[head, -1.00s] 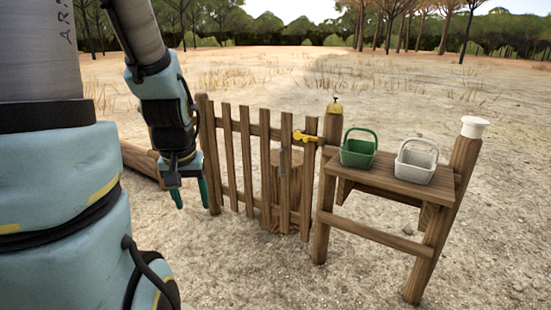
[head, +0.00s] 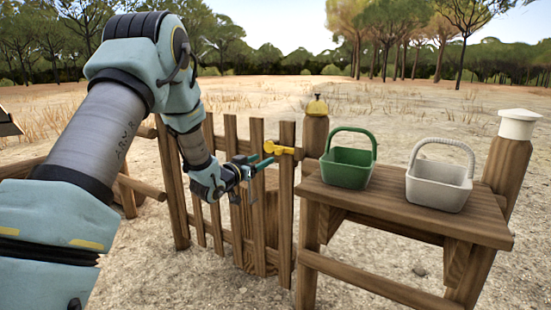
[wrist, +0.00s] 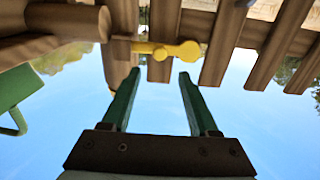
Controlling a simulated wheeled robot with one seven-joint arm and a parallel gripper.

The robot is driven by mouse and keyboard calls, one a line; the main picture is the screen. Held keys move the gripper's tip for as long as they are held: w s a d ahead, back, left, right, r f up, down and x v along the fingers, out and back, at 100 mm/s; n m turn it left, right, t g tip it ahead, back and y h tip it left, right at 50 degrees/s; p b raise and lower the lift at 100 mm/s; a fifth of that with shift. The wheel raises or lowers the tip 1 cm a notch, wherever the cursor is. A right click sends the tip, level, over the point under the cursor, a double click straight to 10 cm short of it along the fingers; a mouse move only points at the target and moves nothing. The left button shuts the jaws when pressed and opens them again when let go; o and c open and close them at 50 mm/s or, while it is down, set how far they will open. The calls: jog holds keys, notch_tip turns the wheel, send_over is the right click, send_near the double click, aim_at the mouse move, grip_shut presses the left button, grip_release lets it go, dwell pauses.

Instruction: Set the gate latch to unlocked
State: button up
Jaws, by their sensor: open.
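The yellow gate latch (head: 282,150) sits near the top of the wooden gate (head: 257,190), on the side by the hinge-like post with the yellow cap. Its bar lies roughly level and points toward that post. In the wrist view the latch (wrist: 165,49) shows at the top centre, with a round end and a small knob. My gripper (head: 267,154) is open and empty, its green fingers directed at the latch. In the wrist view the gripper's fingertips (wrist: 160,73) are just below the latch, one to each side of the knob. I cannot tell whether they touch it.
A wooden bench (head: 420,215) stands right of the gate, carrying a green basket (head: 347,168) and a white basket (head: 438,190). A post (head: 313,140) stands between gate and bench. A white-capped post (head: 505,160) rises at the right. Open ground lies behind.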

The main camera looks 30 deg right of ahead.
aim_at(277, 152)
jog(key=x, duration=0.9)
jog(key=shift+w+d+p, duration=0.1)
jog(key=shift+d+p, duration=0.1)
jog(key=shift+p, duration=0.15)
grip_shut()
dwell(0.9)
